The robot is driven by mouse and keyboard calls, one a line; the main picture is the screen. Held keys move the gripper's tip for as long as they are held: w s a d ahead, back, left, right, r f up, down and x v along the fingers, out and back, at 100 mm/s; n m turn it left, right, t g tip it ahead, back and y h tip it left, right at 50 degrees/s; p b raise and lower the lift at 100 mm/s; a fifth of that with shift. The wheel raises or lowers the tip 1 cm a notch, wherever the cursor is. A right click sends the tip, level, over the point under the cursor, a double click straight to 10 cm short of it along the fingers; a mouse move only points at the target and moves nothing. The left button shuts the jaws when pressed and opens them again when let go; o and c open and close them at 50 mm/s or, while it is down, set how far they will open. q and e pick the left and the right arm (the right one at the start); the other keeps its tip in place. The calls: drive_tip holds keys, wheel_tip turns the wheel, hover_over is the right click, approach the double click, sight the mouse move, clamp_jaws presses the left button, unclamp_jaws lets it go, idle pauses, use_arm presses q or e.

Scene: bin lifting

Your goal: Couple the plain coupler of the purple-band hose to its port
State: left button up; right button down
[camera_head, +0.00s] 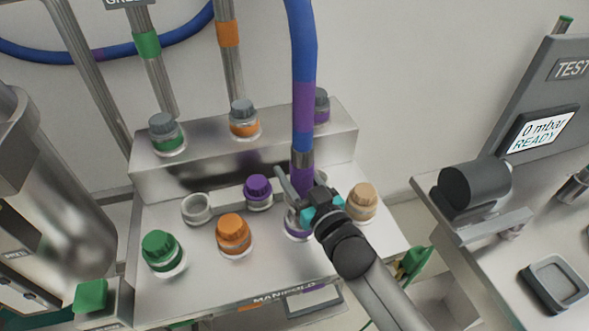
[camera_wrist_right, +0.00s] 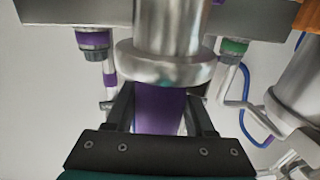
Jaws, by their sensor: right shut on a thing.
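The purple-band hose (camera_head: 304,50) hangs down from the top in the head view, blue with a purple band. Its lower end has a metal collar (camera_head: 302,158) and a purple coupler (camera_head: 302,176). My right gripper (camera_head: 303,190) is shut on this coupler, which also shows between the fingers in the right wrist view (camera_wrist_right: 160,108). A pale ringed port (camera_head: 297,232) with purple on it lies right under the gripper, mostly hidden by it. In the wrist view the purple body meets a wide metal flange (camera_wrist_right: 165,65). I cannot tell whether it is seated. My left gripper is out of view.
The manifold (camera_head: 200,285) carries an orange cap (camera_head: 233,233), a green cap (camera_head: 160,250), a purple cap (camera_head: 258,188), a tan-capped port (camera_head: 363,201) and an open ring (camera_head: 197,208). Capped fittings stand behind. A test bench with a screen (camera_head: 541,131) reading "0 mbar READY" is at right.

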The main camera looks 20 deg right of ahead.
drive_tip(key=shift+f+b, duration=0.3)
drive_tip(key=shift+f, duration=0.25)
drive_tip(key=shift+f, duration=0.1)
drive_tip(key=shift+f+b, duration=0.8)
drive_tip(key=shift+f, duration=0.15)
drive_tip(key=shift+f+b, duration=0.5)
drive_tip(key=shift+f, duration=0.65)
idle(0.7)
drive_tip(key=shift+c, duration=0.9)
unclamp_jaws()
drive_tip(key=shift+f, duration=0.1)
drive_tip(key=shift+s, duration=0.1)
drive_tip(key=p+v, duration=0.1)
drive_tip(key=v, duration=1.4)
